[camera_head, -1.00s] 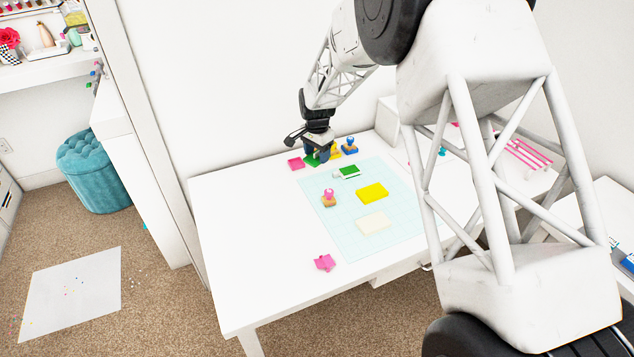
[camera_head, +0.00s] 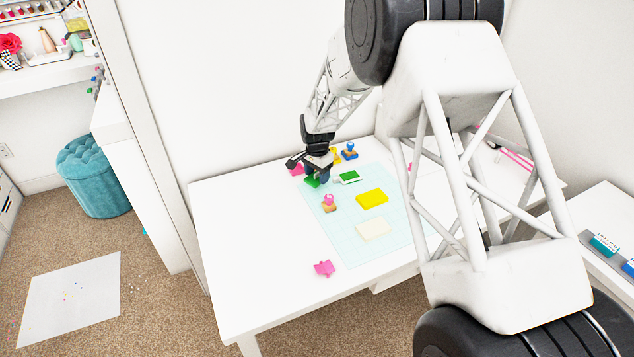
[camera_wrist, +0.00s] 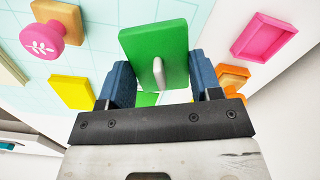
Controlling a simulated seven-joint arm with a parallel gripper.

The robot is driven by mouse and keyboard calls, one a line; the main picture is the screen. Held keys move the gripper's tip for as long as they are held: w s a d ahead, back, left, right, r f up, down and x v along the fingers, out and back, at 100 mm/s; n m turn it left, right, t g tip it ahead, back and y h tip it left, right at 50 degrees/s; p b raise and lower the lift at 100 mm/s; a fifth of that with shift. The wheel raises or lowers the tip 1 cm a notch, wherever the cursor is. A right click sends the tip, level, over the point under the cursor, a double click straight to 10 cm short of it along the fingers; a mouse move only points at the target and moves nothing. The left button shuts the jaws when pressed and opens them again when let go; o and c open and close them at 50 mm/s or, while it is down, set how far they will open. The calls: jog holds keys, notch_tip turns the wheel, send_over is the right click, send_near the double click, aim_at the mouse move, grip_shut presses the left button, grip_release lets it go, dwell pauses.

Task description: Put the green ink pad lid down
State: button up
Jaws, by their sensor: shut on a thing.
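My gripper (camera_head: 318,176) is at the back left of the white table, by the mat's back left corner. In the wrist view its two blue fingers (camera_wrist: 155,82) are shut on the green ink pad lid (camera_wrist: 153,45), a flat green rectangle. The lid also shows beneath the gripper in the head view (camera_head: 312,182). I cannot tell whether it touches the table. A pale upright piece partly covers the lid in the wrist view. The green ink pad (camera_head: 349,177), with a white edge, lies on the mat just right of the gripper.
The pale blue mat (camera_head: 400,227) holds a pink-topped stamp (camera_head: 329,202), a yellow pad (camera_head: 372,198) and a cream block (camera_head: 374,229). A pink tray (camera_wrist: 265,36) and a blue stamp (camera_head: 349,151) are close by. A pink piece (camera_head: 324,268) lies nearer the front. The front left table is clear.

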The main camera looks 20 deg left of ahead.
aim_at(317, 177)
jog(key=shift+f, duration=1.8)
jog(key=shift+f, duration=0.15)
jog(key=o, duration=0.9)
notch_tip(317, 177, up, 12)
jog(key=shift+r, duration=0.15)
